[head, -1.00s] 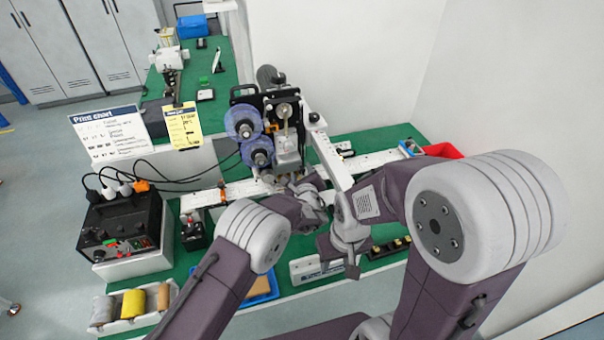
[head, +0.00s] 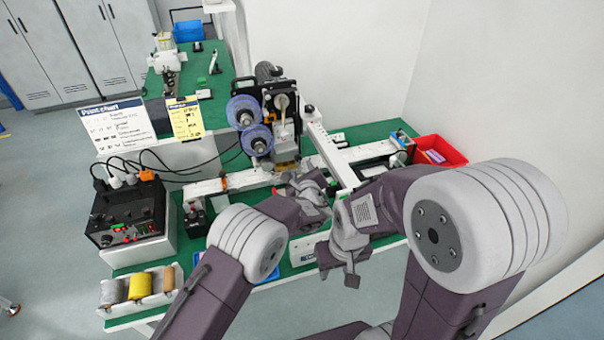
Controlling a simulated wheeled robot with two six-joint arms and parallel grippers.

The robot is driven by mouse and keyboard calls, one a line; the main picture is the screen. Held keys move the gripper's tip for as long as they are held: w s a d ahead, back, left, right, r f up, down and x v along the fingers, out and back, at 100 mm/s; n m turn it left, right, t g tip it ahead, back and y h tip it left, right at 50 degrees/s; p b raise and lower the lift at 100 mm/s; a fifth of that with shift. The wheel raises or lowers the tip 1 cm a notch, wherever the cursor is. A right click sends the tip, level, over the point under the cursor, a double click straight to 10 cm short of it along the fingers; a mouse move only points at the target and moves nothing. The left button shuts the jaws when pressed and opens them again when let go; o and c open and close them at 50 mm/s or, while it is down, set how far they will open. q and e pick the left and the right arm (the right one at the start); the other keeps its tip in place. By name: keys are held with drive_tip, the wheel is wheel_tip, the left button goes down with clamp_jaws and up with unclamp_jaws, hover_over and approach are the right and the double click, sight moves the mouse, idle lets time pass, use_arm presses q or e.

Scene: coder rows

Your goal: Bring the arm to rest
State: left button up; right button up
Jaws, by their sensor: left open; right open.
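My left gripper (head: 316,190) is the higher one, in the middle of the head view. It is open and appears empty, in front of the coding machine (head: 284,135) with its two blue reels. My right gripper (head: 338,270) is lower, near the front edge of the green bench (head: 376,130). It is open with its jaws toward the bottom of the picture, and nothing shows between them. Whether either gripper touches anything is hard to tell. The arms hide part of the bench front.
A white conveyor (head: 240,181) crosses the bench. A red bin (head: 452,152) stands at the right by the wall. A black control box (head: 125,216) with cables and a rack of spools (head: 139,291) are at left. Two printed signs (head: 118,126) stand behind.

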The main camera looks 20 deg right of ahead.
use_arm(q)
drive_tip(key=s+a+f+n+g+y, duration=0.15)
drive_tip(key=a+n+g+y, duration=0.5)
drive_tip(key=a, duration=1.15)
drive_tip(key=s+a+f+n+g, duration=0.1)
drive_tip(key=s+a+n+g, duration=0.1)
drive_tip(key=s+a+n, duration=0.9)
drive_tip(key=s+a+n+g+h, duration=0.2)
drive_tip(key=s+a+n, duration=0.1)
drive_tip(key=s+n, duration=0.4)
drive_tip(key=s+a+n+g+h, duration=0.2)
drive_tip(key=s+a+n, duration=0.2)
drive_tip(key=s+n, duration=0.3)
drive_tip(key=s, duration=0.5)
drive_tip(key=shift+s+f+h, duration=0.3)
drive_tip(key=shift+s+h, duration=0.05)
drive_tip(key=shift+a, duration=0.15)
